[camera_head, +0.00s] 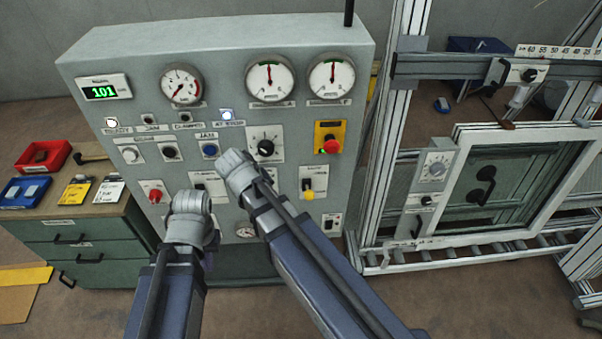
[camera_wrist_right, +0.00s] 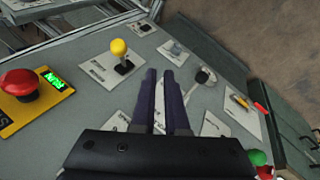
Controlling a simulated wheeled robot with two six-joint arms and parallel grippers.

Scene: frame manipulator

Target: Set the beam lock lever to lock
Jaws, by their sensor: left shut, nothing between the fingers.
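The grey control panel (camera_head: 215,65) stands upright ahead, with several knobs, buttons and levers. A lever with a yellow knob (camera_head: 308,190) is low on its right half; it also shows in the right wrist view (camera_wrist_right: 119,48), left of the fingers. Labels are too small to read, so I cannot tell which lever is the beam lock. My left gripper (camera_head: 190,203) is shut and empty in front of the panel's lower left, its tips largely hidden by the wrist. My right gripper (camera_wrist_right: 160,72) has its fingers narrowly apart, with nothing seen between them, over the lower panel.
A red mushroom button (camera_head: 331,146) sits on a yellow plate above the yellow-knob lever. A metal-framed stand with a window frame (camera_head: 455,240) is to the right. A green drawer cabinet (camera_head: 90,240) with small trays is at left.

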